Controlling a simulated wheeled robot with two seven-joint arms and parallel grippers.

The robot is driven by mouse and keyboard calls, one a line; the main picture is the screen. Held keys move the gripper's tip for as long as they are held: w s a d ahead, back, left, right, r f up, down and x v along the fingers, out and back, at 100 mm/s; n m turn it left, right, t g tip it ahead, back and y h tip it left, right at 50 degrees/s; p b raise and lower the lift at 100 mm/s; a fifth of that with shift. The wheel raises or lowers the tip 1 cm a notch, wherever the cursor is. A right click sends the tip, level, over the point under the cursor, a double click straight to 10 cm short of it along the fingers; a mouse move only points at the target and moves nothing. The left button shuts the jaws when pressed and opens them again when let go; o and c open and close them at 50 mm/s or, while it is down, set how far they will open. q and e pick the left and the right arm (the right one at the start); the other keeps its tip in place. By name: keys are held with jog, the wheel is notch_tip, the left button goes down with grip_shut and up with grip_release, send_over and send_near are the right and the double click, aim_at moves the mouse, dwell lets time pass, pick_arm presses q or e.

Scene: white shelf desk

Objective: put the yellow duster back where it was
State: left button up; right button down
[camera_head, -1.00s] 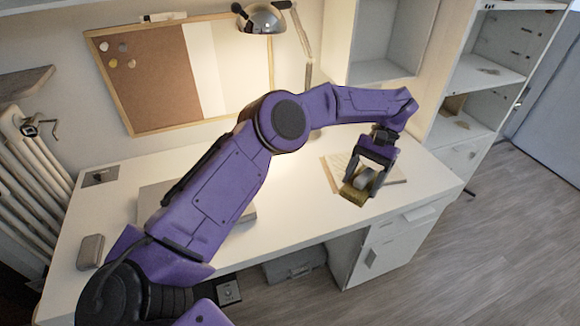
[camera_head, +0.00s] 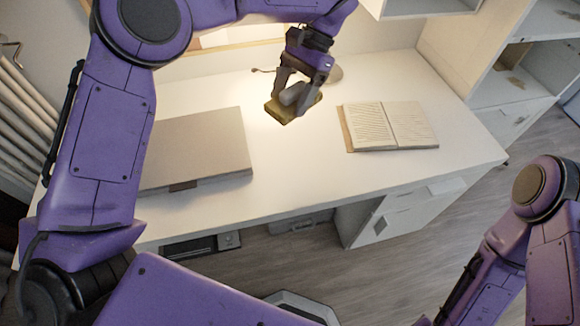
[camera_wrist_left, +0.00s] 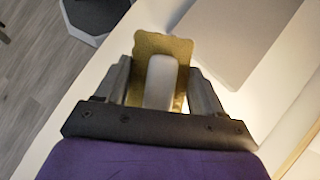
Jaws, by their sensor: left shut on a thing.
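The yellow duster (camera_head: 281,110) is a flat yellow-olive pad with a grey handle (camera_head: 293,93). My left gripper (camera_head: 295,98) is shut on the handle, with the pad below the fingers. It is over the back middle of the white desk (camera_head: 290,165), between the closed laptop-like case and the open book. Whether the pad touches the desk, I cannot tell. In the left wrist view the duster (camera_wrist_left: 165,48) sits between the two fingers, its handle (camera_wrist_left: 160,82) gripped upright. My right arm shows at the lower right, but its gripper is not in view.
A flat grey case (camera_head: 195,145) lies on the left of the desk. An open book (camera_head: 385,125) lies on the right. The front middle of the desk is clear. Shelves (camera_head: 510,75) stand at the right.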

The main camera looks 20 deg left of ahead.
pick_arm(q)
jog(key=s+f+m+t+y+b, duration=0.4)
jog(key=s+f+m+t+b, duration=0.15)
jog(key=s+m+b, duration=0.7)
jog(key=shift+n+g, duration=0.35)
jog(key=shift+n, duration=0.6)
jog(key=w+f+p, duration=0.1)
jog(key=w+f, duration=0.2)
jog(key=w+d+f+p, duration=0.1)
jog(key=w+f, duration=0.2)
jog(key=w, duration=0.1)
jog(key=w+f+p, duration=0.1)
jog(key=w+f, duration=0.2)
jog(key=shift+w+d+f, duration=0.2)
jog(key=shift+w+d, duration=0.1)
jog(key=shift+w, duration=0.05)
jog(key=shift+w+f, duration=0.2)
jog(key=shift+f, duration=0.1)
jog(key=f, duration=0.3)
jog(key=shift+w+f, duration=0.35)
jog(key=shift+f, duration=0.05)
pick_arm(e)
notch_tip(320, 180, down, 13)
jog(key=shift+r, duration=0.2)
jog(key=shift+s, duration=0.15)
